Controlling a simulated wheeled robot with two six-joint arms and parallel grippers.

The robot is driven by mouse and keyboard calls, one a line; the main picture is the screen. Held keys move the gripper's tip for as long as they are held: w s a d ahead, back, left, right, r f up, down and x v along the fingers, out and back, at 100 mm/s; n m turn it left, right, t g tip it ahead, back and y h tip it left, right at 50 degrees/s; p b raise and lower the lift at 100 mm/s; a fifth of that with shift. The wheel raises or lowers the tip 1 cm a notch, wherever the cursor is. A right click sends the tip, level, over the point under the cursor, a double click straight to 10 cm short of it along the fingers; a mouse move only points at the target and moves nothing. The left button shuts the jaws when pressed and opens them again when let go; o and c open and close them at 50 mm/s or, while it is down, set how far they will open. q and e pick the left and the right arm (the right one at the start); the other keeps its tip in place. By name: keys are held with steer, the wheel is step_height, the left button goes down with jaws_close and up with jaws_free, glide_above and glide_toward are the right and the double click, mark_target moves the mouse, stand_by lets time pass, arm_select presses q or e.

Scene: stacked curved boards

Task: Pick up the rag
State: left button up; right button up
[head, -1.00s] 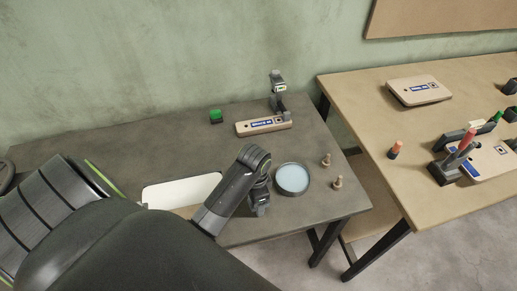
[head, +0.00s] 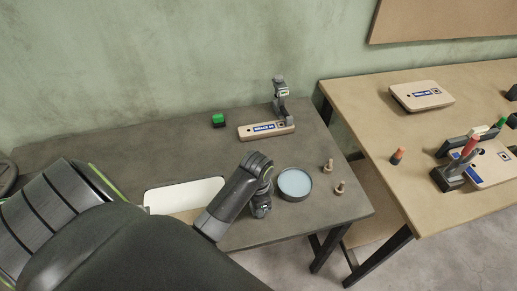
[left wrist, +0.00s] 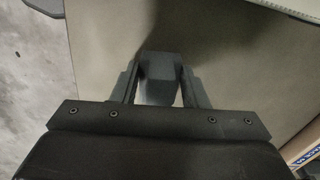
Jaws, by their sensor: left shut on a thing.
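My left gripper (head: 262,211) is low over the front of the grey table, just left of the round pale-blue dish (head: 294,183). In the left wrist view my left gripper (left wrist: 160,92) is shut on a dark grey, block-like thing, which I take to be the rag (left wrist: 160,68). Its cloth texture is not clear, and its lower part is hidden between the fingers. In the head view the rag cannot be made out. My right gripper is not in view.
Two small tan pegs (head: 339,187) stand right of the dish, near the table's right edge. Behind are a green block (head: 218,121) and a labelled board (head: 258,132) with a clamp. A white panel (head: 184,194) lies left of my forearm. A wooden table (head: 350,100) stands to the right.

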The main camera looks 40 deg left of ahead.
arm_select(q)
step_height(320, 180, up, 5)
steer(key=shift+w+f, duration=0.1)
steer(key=shift+f, duration=0.05)
step_height(320, 180, up, 4)
steer(key=p, duration=0.3)
steer(key=shift+r+p, duration=0.55)
steer(key=shift+p, duration=0.2)
